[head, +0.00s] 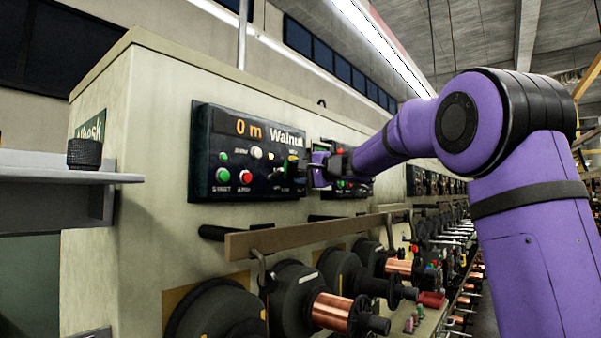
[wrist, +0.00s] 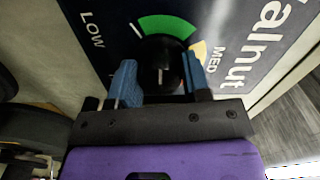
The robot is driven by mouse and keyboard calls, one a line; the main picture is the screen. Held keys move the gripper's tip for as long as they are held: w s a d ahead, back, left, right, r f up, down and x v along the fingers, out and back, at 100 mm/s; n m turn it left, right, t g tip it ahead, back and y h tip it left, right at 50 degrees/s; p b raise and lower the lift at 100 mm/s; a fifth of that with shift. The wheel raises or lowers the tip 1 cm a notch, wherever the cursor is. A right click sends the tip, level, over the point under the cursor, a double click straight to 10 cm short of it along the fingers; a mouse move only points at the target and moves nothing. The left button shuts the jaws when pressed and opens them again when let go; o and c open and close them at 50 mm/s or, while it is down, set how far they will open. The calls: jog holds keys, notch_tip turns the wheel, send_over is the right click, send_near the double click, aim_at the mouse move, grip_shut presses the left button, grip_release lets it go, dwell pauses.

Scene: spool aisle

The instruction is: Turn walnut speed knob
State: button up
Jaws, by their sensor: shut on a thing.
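The Walnut control panel (head: 235,185) is dark, with an orange "0 m" readout, and is mounted on the pale machine housing. The speed knob (wrist: 160,68) is black and round with a pale pointer line. A dial around it shows a green band, a yellow band and the labels LOW and MED. My gripper (wrist: 160,82) has its two blue fingers on either side of the knob, shut on it. In the head view my gripper (head: 300,170) is at the panel's right edge and hides the knob there.
Green and red buttons sit on the panel's lower left. A wooden bar (head: 300,236) runs below the panel, above several spools, some with copper wire (head: 335,313). A second panel (head: 345,187) is just behind my gripper. A shelf (head: 60,170) with a black cup (head: 84,154) is at left.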

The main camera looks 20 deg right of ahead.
jog(key=shift+m, duration=0.6)
jog(key=o, duration=0.9)
jog(key=v, duration=1)
jog(key=shift+s+d, duration=0.15)
jog(key=shift+s, duration=0.25)
